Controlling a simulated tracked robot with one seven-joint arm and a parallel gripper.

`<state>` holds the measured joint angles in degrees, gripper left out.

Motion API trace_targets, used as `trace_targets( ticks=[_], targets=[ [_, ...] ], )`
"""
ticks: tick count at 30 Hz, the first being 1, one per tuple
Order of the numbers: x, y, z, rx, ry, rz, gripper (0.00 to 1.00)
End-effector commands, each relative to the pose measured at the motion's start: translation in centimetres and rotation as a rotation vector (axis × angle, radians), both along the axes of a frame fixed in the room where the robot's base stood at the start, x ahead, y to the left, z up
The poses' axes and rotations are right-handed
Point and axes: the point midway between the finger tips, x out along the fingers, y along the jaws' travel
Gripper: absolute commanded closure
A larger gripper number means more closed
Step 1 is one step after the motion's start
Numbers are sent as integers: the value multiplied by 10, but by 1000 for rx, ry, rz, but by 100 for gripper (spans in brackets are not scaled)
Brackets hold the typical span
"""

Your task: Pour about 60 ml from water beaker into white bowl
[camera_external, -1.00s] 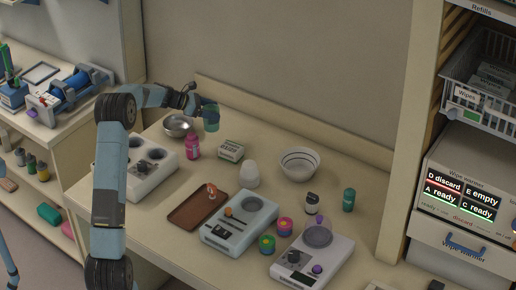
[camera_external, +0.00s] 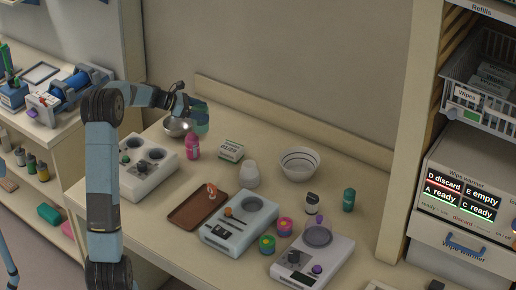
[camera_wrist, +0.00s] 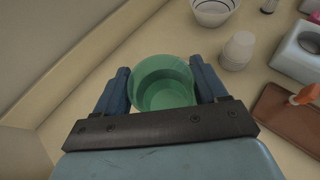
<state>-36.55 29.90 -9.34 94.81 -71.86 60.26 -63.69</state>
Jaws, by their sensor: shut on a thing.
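My gripper (camera_external: 190,107) is at the back left of the table, and in the wrist view (camera_wrist: 165,88) its two fingers are shut on the sides of a green translucent beaker (camera_wrist: 163,80). The beaker also shows in the external view (camera_external: 201,122), beside the metal bowl; I cannot tell if its base touches the table. Its water level is not clear. The white bowl (camera_external: 299,164) with dark rings stands at the back middle, well to the right of my gripper. It shows at the top of the wrist view (camera_wrist: 213,10).
A metal bowl (camera_external: 175,127), a pink bottle (camera_external: 193,147), a green-white box (camera_external: 231,150) and white stacked cups (camera_external: 249,174) stand near the beaker. A brown tray (camera_external: 197,207), device boxes (camera_external: 240,222) and small jars (camera_external: 285,226) fill the front. A teal bottle (camera_external: 349,200) stands right.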

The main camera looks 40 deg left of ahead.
Motion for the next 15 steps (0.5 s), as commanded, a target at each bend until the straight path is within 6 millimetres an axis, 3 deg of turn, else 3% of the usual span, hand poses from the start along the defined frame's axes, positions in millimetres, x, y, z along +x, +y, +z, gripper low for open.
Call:
trace_targets(
  ticks=[15],
  targets=[
    [-21, -5, 11, 1, -1, -1, 63]
  ],
)
